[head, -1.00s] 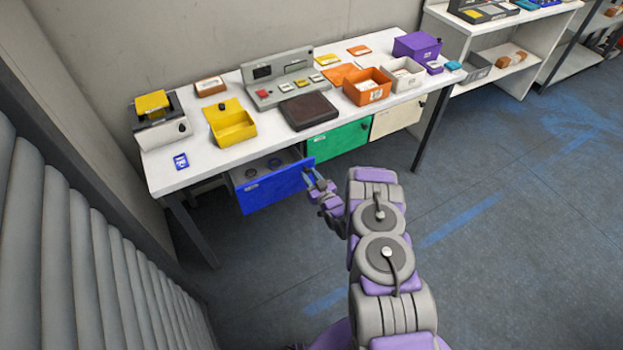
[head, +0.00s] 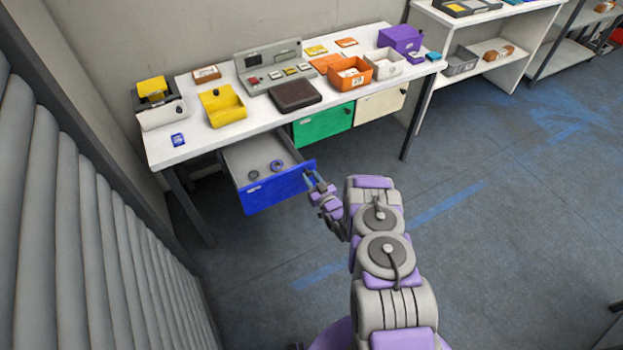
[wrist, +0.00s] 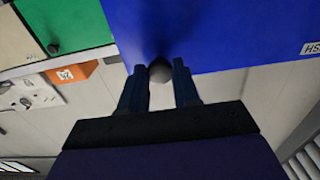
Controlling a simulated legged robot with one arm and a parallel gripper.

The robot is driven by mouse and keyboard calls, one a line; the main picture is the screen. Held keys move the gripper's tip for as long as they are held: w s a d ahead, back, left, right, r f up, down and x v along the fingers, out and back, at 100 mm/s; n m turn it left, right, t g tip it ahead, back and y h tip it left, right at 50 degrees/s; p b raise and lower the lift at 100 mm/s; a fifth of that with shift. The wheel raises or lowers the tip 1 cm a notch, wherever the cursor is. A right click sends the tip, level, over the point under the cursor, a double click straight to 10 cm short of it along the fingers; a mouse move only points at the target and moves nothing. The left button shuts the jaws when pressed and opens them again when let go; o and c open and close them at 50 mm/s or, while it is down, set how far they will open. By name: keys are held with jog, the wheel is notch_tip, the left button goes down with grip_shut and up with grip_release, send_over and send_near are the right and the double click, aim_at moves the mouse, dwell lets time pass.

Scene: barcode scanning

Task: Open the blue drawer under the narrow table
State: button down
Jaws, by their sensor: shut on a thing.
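The blue drawer (head: 280,190) is pulled well out from under the left end of the narrow white table (head: 185,151). Its grey inside shows two small dark rings (head: 265,170). My gripper (head: 314,180) is at the right end of the blue front. In the wrist view my gripper (wrist: 160,85) has its two fingers on either side of the dark round knob (wrist: 160,70) of the blue drawer front (wrist: 220,30). The gripper is shut on this knob. In the head view the knob is hidden by the fingers.
A green drawer (head: 323,123) and a cream drawer (head: 381,104) are shut to the right. A yellow bin (head: 222,106), an orange bin (head: 350,75) and other items stand on the table. A grey ribbed wall (head: 90,220) is close on the left. The floor on the right is clear.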

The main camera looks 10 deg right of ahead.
jog(key=c, duration=0.8)
grip_release()
jog(key=p+v, duration=0.4)
jog(key=v, duration=1.3)
jog(key=shift+s+d, duration=0.1)
jog(key=shift+s, duration=0.05)
